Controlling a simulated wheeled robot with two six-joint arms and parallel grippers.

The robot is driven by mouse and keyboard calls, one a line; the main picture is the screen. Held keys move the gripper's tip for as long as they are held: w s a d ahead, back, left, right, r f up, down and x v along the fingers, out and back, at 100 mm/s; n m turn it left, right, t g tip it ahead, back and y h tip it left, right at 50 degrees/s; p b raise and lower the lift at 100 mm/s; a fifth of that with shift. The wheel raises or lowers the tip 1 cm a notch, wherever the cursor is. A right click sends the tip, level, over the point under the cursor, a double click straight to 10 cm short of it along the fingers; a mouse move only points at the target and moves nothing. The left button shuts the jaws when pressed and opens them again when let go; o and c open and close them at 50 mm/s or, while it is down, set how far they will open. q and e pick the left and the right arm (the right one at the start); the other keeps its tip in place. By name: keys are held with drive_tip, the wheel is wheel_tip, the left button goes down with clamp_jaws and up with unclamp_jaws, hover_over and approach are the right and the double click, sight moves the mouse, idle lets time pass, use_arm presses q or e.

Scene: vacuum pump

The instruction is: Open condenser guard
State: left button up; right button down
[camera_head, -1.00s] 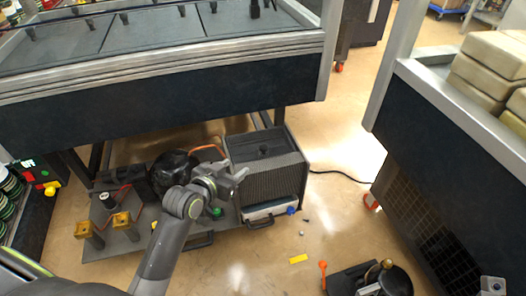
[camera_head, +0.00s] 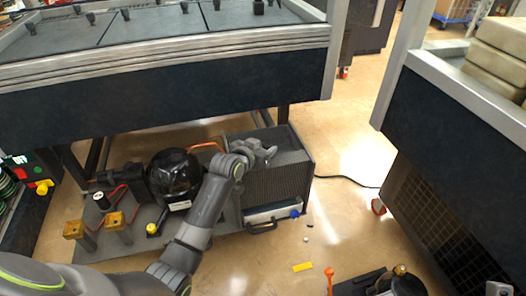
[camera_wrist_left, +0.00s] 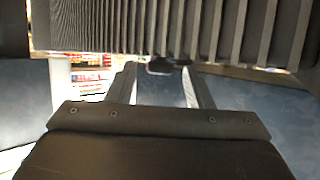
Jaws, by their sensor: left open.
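The condenser guard (camera_head: 284,182) is a dark, finely ribbed cover on the boxy condenser at the right end of the compressor unit, under the counter. My left gripper (camera_head: 268,152) is at the top of this box, in front of its upper surface, and hides the small black handle area there. In the left wrist view the guard's ribs (camera_wrist_left: 180,25) fill the top. A small dark loop-like handle (camera_wrist_left: 160,66) shows between the tips of the left gripper (camera_wrist_left: 160,82). The fingers are apart; contact with the handle cannot be told. My right gripper is out of view.
A black round compressor (camera_head: 174,174) and brass-coloured fittings (camera_head: 118,226) stand left of the condenser. The counter (camera_head: 180,85) overhangs behind and above. A yellow piece (camera_head: 302,267) and small bits lie on the floor. A black cable runs right. Floor right of the box is mostly clear.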

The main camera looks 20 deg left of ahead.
use_arm(q)
drive_tip(key=shift+w, duration=0.2)
clamp_jaws()
idle(0.3)
